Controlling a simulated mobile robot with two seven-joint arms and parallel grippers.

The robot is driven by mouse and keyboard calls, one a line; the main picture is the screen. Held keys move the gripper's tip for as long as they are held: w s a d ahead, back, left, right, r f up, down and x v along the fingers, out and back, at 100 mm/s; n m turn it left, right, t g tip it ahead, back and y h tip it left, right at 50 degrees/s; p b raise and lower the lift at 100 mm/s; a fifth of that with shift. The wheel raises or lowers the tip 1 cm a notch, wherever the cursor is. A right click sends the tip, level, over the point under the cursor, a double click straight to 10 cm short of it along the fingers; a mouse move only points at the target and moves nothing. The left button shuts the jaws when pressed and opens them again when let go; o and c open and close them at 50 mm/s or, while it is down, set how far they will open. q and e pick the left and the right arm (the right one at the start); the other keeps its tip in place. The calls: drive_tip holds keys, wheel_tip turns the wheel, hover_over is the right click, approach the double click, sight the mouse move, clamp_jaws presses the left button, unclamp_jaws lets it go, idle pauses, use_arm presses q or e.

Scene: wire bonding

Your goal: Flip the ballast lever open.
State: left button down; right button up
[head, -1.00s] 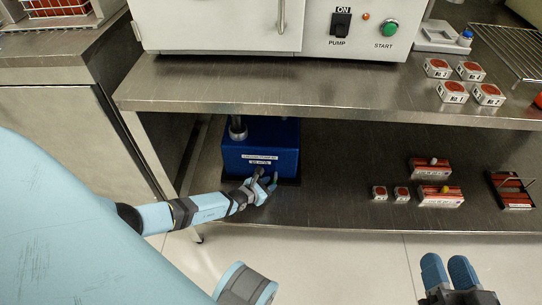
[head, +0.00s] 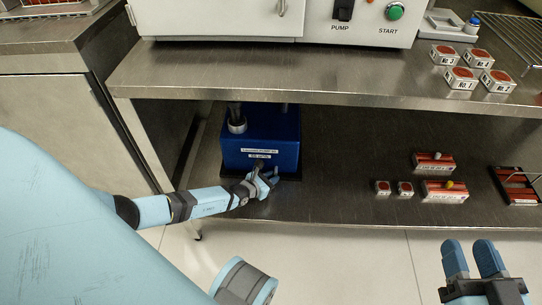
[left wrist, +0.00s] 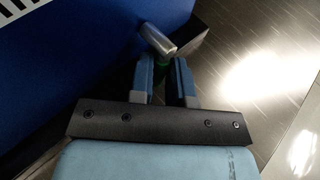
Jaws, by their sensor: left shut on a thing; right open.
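The blue pump (head: 262,133) stands on the lower steel shelf, with white labels on its front. My left gripper (head: 270,174) is low at the front right of the pump. In the left wrist view a silver cylindrical lever (left wrist: 157,39) sticks out beside the blue pump wall (left wrist: 75,70), tilted, at my left fingertips (left wrist: 163,66). My left gripper is shut on the lever; a small green part (left wrist: 162,62) shows between the fingers. Their exact contact is hidden. My right gripper (head: 473,258) is open and empty, in front of the shelf's edge at the lower right.
A white machine (head: 345,20) with a pump switch and green start button stands on the upper shelf (head: 300,75), which overhangs the pump. Small labelled boxes (head: 461,78) sit there at right. Red-and-white blocks (head: 444,190) and a rack (head: 515,185) lie on the lower shelf, right of the pump.

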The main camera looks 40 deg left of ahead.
use_arm(q)
drive_tip(key=shift+w+f+t+b, duration=0.1)
drive_tip(key=shift+f+t+b, duration=0.25)
drive_tip(key=shift+b, duration=0.45)
drive_tip(key=shift+d+r+n+h, duration=0.1)
drive_tip(key=shift+r+n+h, duration=0.15)
drive_tip(key=shift+n+h, duration=0.15)
use_arm(e)
drive_tip(key=shift+w+d+r+n+t+y, duration=0.1)
drive_tip(key=shift+w+d+n+t+y, duration=0.3)
drive_tip(key=shift+n, duration=0.5)
drive_tip(key=shift+w, duration=0.1)
use_arm(q)
drive_tip(key=c, duration=1.4)
unclamp_jaws()
drive_tip(key=shift+o, duration=0.2)
drive_tip(key=shift+s+r, duration=0.1)
drive_tip(key=shift+s, duration=0.2)
drive_tip(key=p+v, duration=0.5)
drive_tip(key=v, duration=0.7)
drive_tip(key=shift+s, duration=0.6)
use_arm(e)
drive_tip(key=shift+s+a+f+m+g+h, duration=0.2)
drive_tip(key=shift+s+a+m+g+h, duration=0.25)
drive_tip(key=shift+m, duration=0.45)
drive_tip(key=shift+s+a+f+m+g+h, duration=0.15)
drive_tip(key=shift+s+a+f+m+g, duration=0.15)
drive_tip(key=shift+s+m, duration=0.5)
drive_tip(key=shift+w+r, duration=0.2)
